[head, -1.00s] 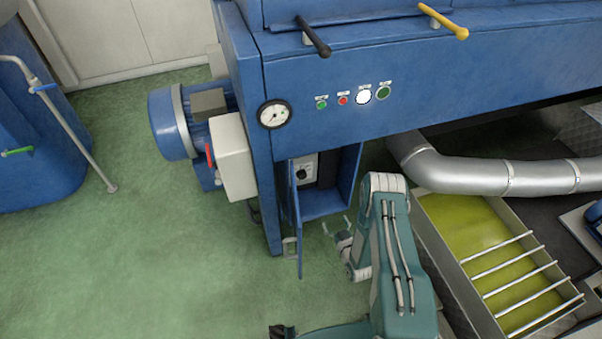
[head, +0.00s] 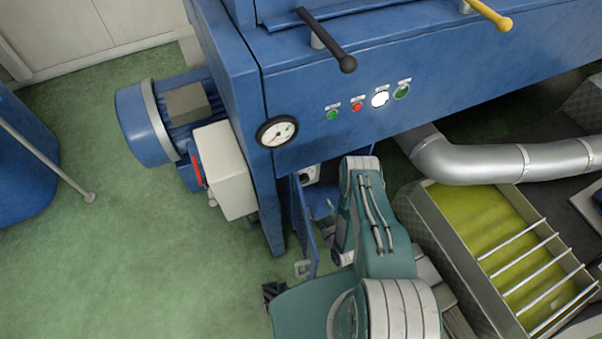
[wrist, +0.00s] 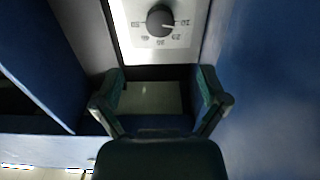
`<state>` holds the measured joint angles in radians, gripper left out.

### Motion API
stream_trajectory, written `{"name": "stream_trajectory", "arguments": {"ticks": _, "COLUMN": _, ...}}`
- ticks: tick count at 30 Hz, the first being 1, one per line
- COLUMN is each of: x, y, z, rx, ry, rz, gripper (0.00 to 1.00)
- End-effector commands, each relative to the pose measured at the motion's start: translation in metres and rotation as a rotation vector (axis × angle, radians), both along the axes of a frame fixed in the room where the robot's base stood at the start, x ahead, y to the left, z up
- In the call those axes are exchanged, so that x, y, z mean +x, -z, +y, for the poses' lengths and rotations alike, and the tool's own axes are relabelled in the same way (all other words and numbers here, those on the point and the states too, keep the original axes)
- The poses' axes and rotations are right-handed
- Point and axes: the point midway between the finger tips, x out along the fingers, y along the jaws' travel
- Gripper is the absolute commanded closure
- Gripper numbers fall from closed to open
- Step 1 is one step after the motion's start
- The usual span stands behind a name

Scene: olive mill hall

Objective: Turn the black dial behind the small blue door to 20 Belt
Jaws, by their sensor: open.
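The small blue door (head: 304,228) stands open at the left of the compartment in the head view, its handle low down. Behind it, the black dial (wrist: 160,20) sits on a white panel (wrist: 125,35) at the top of the wrist view. In the head view, only a bit of the panel shows between door and arm. My gripper (wrist: 160,88) is open and empty, its fingers apart below the dial and not touching it. In the head view my arm partly hides the gripper.
Blue walls flank the gripper in the wrist view. A gauge (head: 277,132) and several buttons are on the machine front above the compartment. A motor (head: 165,120) and white box (head: 224,170) stand left. A silver pipe (head: 480,162) and oil tray (head: 428,228) lie right.

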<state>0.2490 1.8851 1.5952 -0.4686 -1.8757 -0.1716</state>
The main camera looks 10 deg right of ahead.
Motion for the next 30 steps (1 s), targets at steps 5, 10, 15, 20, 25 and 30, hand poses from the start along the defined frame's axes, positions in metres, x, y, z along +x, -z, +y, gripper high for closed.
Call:
{"name": "stream_trajectory", "arguments": {"ticks": 5, "x": 0.014, "y": 0.0, "z": 0.003, "rx": -0.001, "ry": -0.002, "rz": -0.004, "gripper": 0.07}}
{"name": "stream_trajectory", "arguments": {"ticks": 10, "x": 0.045, "y": -0.001, "z": 0.01, "rx": -0.002, "ry": -0.002, "rz": -0.005, "gripper": 0.07}}
{"name": "stream_trajectory", "arguments": {"ticks": 15, "x": 0.075, "y": 0.0, "z": 0.016, "rx": -0.002, "ry": -0.003, "rz": -0.004, "gripper": 0.07}}
{"name": "stream_trajectory", "arguments": {"ticks": 20, "x": 0.096, "y": 0.0, "z": 0.02, "rx": -0.002, "ry": -0.001, "rz": -0.002, "gripper": 0.07}}
{"name": "stream_trajectory", "arguments": {"ticks": 25, "x": 0.106, "y": 0.0, "z": 0.022, "rx": -0.001, "ry": -0.001, "rz": -0.001, "gripper": 0.07}}
{"name": "stream_trajectory", "arguments": {"ticks": 30, "x": 0.106, "y": 0.0, "z": 0.022, "rx": -0.001, "ry": 0.0, "rz": 0.0, "gripper": 0.07}}
